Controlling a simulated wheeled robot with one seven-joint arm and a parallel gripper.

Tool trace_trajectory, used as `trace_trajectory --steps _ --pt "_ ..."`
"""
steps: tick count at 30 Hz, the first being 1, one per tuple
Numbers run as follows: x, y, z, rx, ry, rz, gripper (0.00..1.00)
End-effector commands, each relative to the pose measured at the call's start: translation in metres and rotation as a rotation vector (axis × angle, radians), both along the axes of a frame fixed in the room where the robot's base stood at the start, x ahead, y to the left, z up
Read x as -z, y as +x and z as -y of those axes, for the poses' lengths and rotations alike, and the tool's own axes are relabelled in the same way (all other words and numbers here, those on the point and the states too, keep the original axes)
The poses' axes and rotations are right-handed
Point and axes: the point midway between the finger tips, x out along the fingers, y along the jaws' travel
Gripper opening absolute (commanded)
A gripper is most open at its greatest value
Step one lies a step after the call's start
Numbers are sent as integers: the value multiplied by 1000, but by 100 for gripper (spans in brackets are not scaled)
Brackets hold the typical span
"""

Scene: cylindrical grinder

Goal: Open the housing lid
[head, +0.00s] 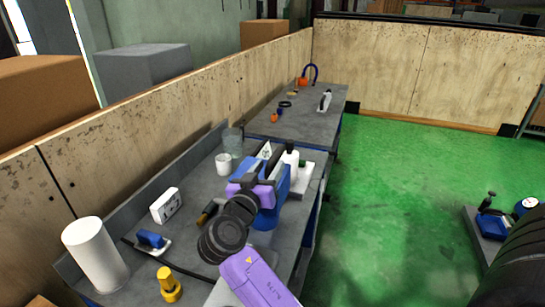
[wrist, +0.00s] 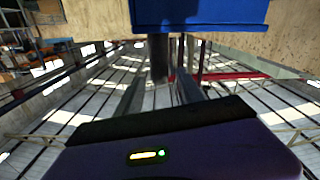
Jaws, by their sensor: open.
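The grinder's blue housing (head: 274,212) stands on the front bench, partly hidden behind my arm in the head view. A blue box-like part with a straight lower edge (wrist: 200,14) crosses the top of the wrist view; I take it for the housing or its lid, and cannot tell which. My gripper (head: 262,192) is against or just in front of the housing in the head view, with its fingertips hidden. In the wrist view its dark fingers (wrist: 170,70) reach up to the blue part's lower edge, apart and with nothing seen between them. Contact is unclear. The lid's seam is not visible.
The grey bench (head: 205,185) holds a white cylinder (head: 95,254), a yellow part (head: 168,285), a white socket box (head: 166,206) and a white cup (head: 223,164). A plywood wall (head: 190,115) runs behind it.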

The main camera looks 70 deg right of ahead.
Motion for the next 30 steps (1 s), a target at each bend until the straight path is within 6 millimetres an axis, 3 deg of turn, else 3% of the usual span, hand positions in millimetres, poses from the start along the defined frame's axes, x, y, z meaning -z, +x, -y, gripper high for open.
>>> trace_trajectory --steps 3,9,20,27,30 --pt "-3 1 20 3 0 -2 45" --pt "-1 3 42 0 0 -2 45" --pt "0 4 48 -3 1 -1 45" --pt "0 4 48 -2 0 -1 2" --pt "0 4 48 -2 0 -2 0"
